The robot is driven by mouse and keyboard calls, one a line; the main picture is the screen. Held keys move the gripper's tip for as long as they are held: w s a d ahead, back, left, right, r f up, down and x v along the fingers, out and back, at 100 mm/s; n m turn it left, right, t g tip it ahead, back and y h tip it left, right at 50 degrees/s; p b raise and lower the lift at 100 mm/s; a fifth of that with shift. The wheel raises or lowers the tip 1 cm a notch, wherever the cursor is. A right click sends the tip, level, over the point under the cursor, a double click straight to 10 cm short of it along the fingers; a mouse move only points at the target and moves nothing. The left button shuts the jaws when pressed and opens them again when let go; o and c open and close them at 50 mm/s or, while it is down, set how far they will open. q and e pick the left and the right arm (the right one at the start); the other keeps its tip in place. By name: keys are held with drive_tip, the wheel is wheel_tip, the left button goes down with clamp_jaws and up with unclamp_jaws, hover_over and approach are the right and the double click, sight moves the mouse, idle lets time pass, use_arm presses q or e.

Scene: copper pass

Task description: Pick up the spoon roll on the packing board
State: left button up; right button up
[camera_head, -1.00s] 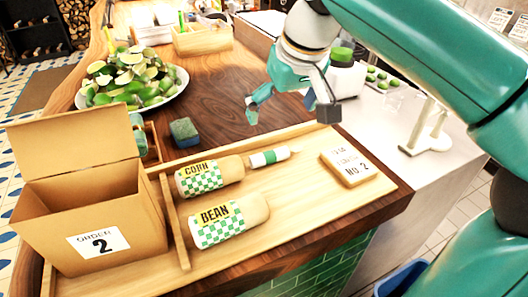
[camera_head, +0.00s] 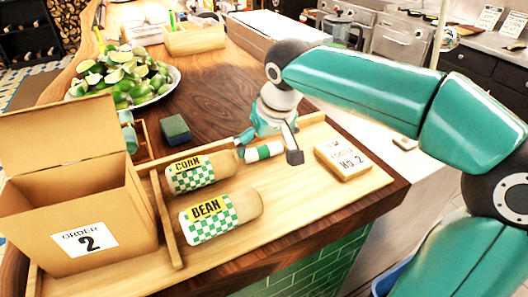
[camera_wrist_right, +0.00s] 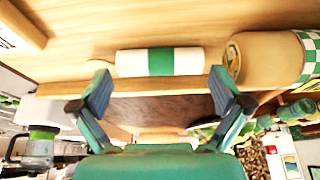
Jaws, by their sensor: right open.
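The spoon roll (camera_head: 264,151) is a white roll with a green band, lying on the wooden packing board (camera_head: 300,199) to the right of the corn pack. In the right wrist view the roll (camera_wrist_right: 187,61) lies crosswise just ahead of the fingertips. My right gripper (camera_head: 268,146) is open and low at the roll, with one finger near each end. In the wrist view the open fingers (camera_wrist_right: 160,80) have nothing between them. I cannot tell whether they touch the roll. My left gripper is not in view.
Corn (camera_head: 200,172) and bean (camera_head: 221,214) packs lie left of the roll, beside a divider. An open carton marked order 2 (camera_head: 77,210) stands at left. A No. 2 block (camera_head: 343,161) lies at right. A sponge (camera_head: 175,129) and plate of limes (camera_head: 122,76) are behind.

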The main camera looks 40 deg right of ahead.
drive_tip(key=shift+x, duration=0.9)
drive_tip(key=shift+c, duration=0.3)
drive_tip(key=c, duration=0.4)
drive_tip(key=shift+r, duration=0.1)
drive_tip(key=shift+c, duration=0.2)
